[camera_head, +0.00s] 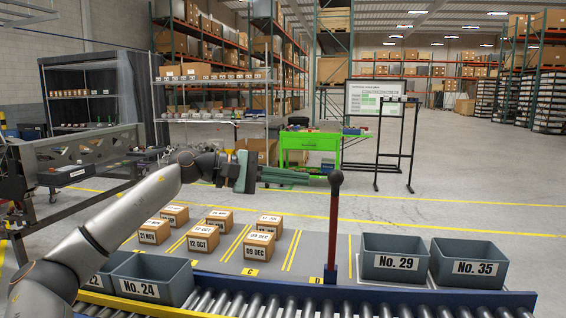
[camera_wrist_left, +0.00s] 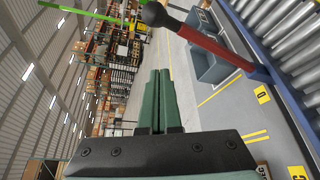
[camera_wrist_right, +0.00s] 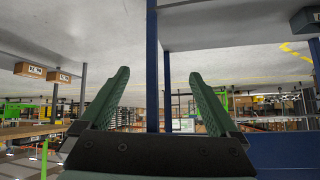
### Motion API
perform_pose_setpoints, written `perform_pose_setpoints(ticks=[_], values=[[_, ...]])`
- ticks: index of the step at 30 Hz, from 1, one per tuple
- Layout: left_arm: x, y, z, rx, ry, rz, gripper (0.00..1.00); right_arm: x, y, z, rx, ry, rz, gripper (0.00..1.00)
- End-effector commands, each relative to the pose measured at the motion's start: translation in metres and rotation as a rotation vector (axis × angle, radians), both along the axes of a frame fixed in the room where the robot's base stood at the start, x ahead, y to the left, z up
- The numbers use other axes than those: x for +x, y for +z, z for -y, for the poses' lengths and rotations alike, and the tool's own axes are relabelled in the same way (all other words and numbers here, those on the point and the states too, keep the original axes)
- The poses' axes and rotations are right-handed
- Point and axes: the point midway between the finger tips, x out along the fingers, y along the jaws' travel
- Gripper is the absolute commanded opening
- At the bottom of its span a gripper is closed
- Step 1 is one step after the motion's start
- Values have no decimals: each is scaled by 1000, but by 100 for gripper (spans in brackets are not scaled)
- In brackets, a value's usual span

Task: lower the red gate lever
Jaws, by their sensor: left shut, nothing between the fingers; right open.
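The left fingers (camera_wrist_left: 159,75) also show closed in the left wrist view. My right gripper (camera_wrist_right: 160,75) is open and empty, seen only in the right wrist view.
A roller conveyor (camera_head: 240,302) with a blue rail runs along the front. Grey bins No. 29 (camera_head: 393,262) and No. 35 (camera_head: 468,266) stand right of the lever, bin No. 24 (camera_head: 150,282) at left. Several cartons (camera_head: 258,247) lie beyond the conveyor. A blue post (camera_wrist_right: 152,70) stands before the right wrist.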

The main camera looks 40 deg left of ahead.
Motion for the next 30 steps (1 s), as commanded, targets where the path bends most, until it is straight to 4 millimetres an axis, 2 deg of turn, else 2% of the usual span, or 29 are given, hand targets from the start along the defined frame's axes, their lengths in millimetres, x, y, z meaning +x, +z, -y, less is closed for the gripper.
perform_pose_setpoints(ticks=[1, 3, 11, 15, 21, 30], values=[[5, 7, 6, -2, -6, 1, 0, 2, 13, -1, 2, 1, 4, 96], [15, 4, 12, -5, -4, 2, 0, 5, 20, -2, 3, 1, 10, 96], [45, -5, 35, 1, -3, 2, 0, 6, 30, 5, -5, -15, 25, 96], [30, -3, 42, 6, -1, 0, 0, 0, 20, 9, -10, -20, 9, 96], [18, 4, 51, 2, -1, 2, 0, -4, 16, 9, -10, -20, -3, 96], [15, 7, 54, 0, -2, 1, 0, -2, 19, 7, -7, -17, 1, 96]])
